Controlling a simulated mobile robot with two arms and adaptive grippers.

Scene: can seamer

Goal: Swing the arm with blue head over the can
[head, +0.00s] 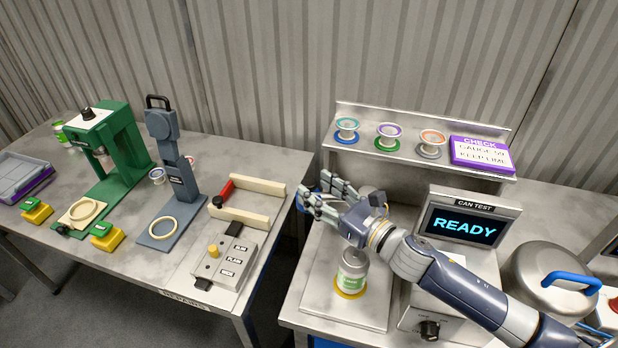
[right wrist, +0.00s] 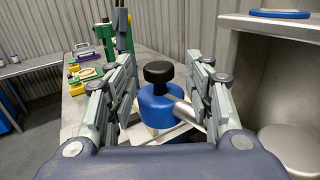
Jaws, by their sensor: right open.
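The can (head: 351,270), silver with a green and white label, stands upright on a yellow ring on the pale plate of the can test station. In the right wrist view, the blue head (right wrist: 155,112) with a black knob on top (right wrist: 158,72) sits on a silver arm (right wrist: 187,117) reaching to the right. My right gripper (head: 318,198) is open, up and left of the can; its fingers stand on both sides of the blue head, with gaps visible. In the head view the fingers mostly hide the head. My left gripper is not in view.
The can test display (head: 463,226) reads READY, right of my right gripper. A shelf (head: 350,152) with several spools and a purple CHECK sign (head: 482,155) stands behind. A lidded metal pot (head: 549,277) is at right. The left table (head: 130,185) holds a green press (head: 112,150) and other fixtures.

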